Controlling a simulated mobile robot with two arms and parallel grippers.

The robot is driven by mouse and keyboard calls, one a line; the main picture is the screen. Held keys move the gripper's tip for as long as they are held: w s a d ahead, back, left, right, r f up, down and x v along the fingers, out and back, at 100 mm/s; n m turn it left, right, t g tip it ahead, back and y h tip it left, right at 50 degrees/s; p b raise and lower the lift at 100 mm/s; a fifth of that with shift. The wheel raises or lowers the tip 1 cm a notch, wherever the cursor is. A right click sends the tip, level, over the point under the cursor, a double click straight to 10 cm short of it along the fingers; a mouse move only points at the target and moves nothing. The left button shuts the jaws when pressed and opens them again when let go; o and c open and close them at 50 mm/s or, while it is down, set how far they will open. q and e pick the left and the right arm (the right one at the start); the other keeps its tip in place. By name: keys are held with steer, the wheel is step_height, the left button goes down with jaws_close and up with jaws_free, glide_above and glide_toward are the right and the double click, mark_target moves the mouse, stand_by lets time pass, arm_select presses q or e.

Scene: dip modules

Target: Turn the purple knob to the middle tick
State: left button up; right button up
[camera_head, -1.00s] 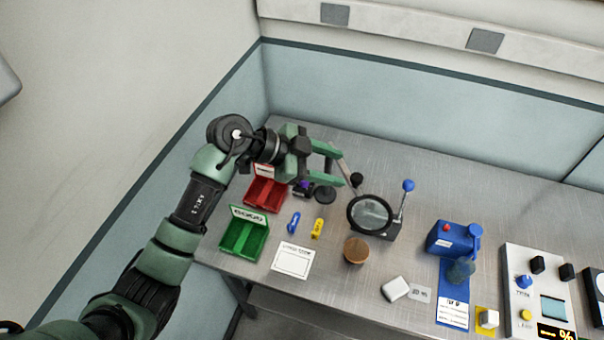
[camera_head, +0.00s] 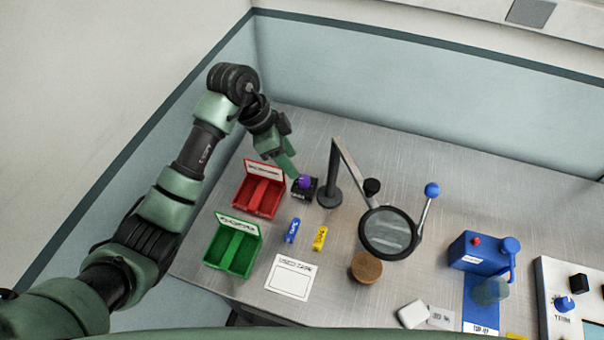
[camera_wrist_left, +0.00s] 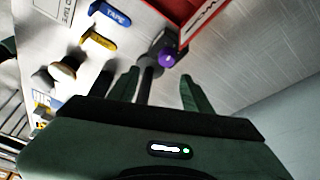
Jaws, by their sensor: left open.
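The purple knob (camera_head: 305,181) sits on a small black box (camera_head: 311,194) at the back of the table, right of the red bin. My left gripper (camera_head: 292,174) is over the knob's left side, pointing down toward it; one finger hides part of the box. In the left wrist view the purple knob (camera_wrist_left: 168,57) shows beyond and between the two parted fingers of my left gripper (camera_wrist_left: 160,80). I cannot tell whether a finger touches the knob. The ticks are too small to make out. My right gripper is not in view.
A red bin (camera_head: 246,208) and a green bin (camera_head: 220,262) stand to the left. A magnifier lamp's dark post (camera_head: 331,180) rises just right of the knob. Blue (camera_head: 291,230) and yellow (camera_head: 320,238) pieces lie in front. The table's back right is clear.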

mark_target(303, 178)
arm_select(q)
steer(key=x, duration=0.5)
steer(key=w+p+x, duration=0.1)
steer(key=x, duration=0.2)
steer(key=shift+a+f, duration=0.15)
steer(key=shift+a, duration=0.05)
steer(key=shift+w+d+f, duration=0.1)
steer(key=shift+d+f, duration=0.05)
steer(key=shift+f, duration=0.45)
jaws_close()
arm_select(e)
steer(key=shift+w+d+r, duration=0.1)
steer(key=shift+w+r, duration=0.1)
